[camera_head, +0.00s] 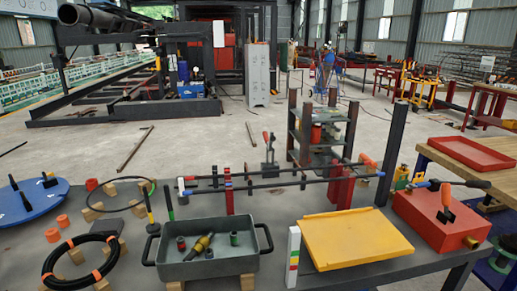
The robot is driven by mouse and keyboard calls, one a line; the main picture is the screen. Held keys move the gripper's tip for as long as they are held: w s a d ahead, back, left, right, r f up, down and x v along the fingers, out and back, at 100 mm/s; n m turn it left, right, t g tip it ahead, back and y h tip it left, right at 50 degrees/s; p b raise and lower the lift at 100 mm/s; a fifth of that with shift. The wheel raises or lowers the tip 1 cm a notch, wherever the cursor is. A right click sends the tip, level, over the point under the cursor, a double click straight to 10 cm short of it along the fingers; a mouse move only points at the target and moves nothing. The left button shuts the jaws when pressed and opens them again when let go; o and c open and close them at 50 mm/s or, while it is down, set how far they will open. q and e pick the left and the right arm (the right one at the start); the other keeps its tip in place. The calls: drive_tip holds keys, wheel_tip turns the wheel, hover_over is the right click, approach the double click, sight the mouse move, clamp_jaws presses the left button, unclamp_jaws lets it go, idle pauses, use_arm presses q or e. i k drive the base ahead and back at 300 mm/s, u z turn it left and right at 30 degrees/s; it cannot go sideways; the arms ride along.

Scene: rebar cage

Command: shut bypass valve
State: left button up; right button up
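No part labelled as a bypass valve can be made out. The likeliest candidate is the red box (437,216) at the right end of the dark table. On its top are an upright lever with an orange-red grip (446,194) and a roughly horizontal black handle (466,183). A brass fitting (472,241) sits low on its front right. Whether the valve is open or shut cannot be told. Neither of my grippers shows in the head view.
A yellow panel (350,238) lies left of the red box. A grey tray (208,249) holding several small parts stands at front centre. Long bars (262,185) on red posts span behind it. A dark upright post (393,150) rises behind the red box. Coiled black hose (62,265) lies at left.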

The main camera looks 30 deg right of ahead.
sight(422, 184)
drive_tip(key=k, duration=1.15)
drive_tip(key=z, duration=0.85)
drive_tip(key=i, duration=0.5)
drive_tip(key=z, duration=0.7)
drive_tip(key=i, duration=0.75)
drive_tip(key=u, duration=3.15)
drive_tip(key=k, duration=1.85)
drive_tip(key=z, duration=1.45)
